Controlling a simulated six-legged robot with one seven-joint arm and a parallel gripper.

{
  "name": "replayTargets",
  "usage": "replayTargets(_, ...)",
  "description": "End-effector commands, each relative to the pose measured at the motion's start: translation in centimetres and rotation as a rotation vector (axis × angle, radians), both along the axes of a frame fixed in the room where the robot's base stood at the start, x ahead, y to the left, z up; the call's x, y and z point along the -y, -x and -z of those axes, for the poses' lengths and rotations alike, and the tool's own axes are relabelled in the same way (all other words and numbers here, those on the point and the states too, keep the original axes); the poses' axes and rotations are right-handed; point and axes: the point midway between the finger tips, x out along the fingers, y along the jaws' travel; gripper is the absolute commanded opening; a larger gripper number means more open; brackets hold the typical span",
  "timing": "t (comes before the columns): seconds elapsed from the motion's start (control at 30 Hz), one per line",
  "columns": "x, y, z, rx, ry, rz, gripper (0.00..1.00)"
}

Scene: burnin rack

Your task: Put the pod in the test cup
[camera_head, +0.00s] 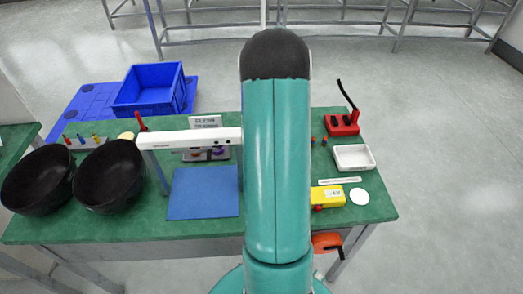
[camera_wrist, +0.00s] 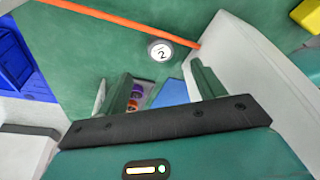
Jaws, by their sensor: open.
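My gripper (camera_wrist: 160,72) is open in the wrist view, its two green fingers apart and nothing seen held between them. Beyond them, a purple piece and an orange piece (camera_wrist: 135,98) sit in a pale holder, partly hidden by the left finger. In the head view a grey holder with red and purple pieces (camera_head: 207,154) stands behind the blue mat, under a white beam. I cannot tell which piece is the pod or which is the test cup. My teal arm hides the middle of the table, and my gripper is hidden in the head view.
Two black bowls (camera_head: 108,175) stand at left and a blue crate (camera_head: 152,88) behind. The white beam (camera_head: 190,138) spans above the blue mat (camera_head: 203,194). At right are a yellow box (camera_head: 327,196), white tray (camera_head: 353,157) and red stand (camera_head: 341,127). A disc marked 2 (camera_wrist: 159,51) shows.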

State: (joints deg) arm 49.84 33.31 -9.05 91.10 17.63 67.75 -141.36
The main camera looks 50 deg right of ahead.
Motion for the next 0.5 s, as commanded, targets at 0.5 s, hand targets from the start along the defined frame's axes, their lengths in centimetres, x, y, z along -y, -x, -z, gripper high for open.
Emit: replayTargets(0.5,-2.0,-0.2,6.3,-0.003,-0.003,0.0,0.68)
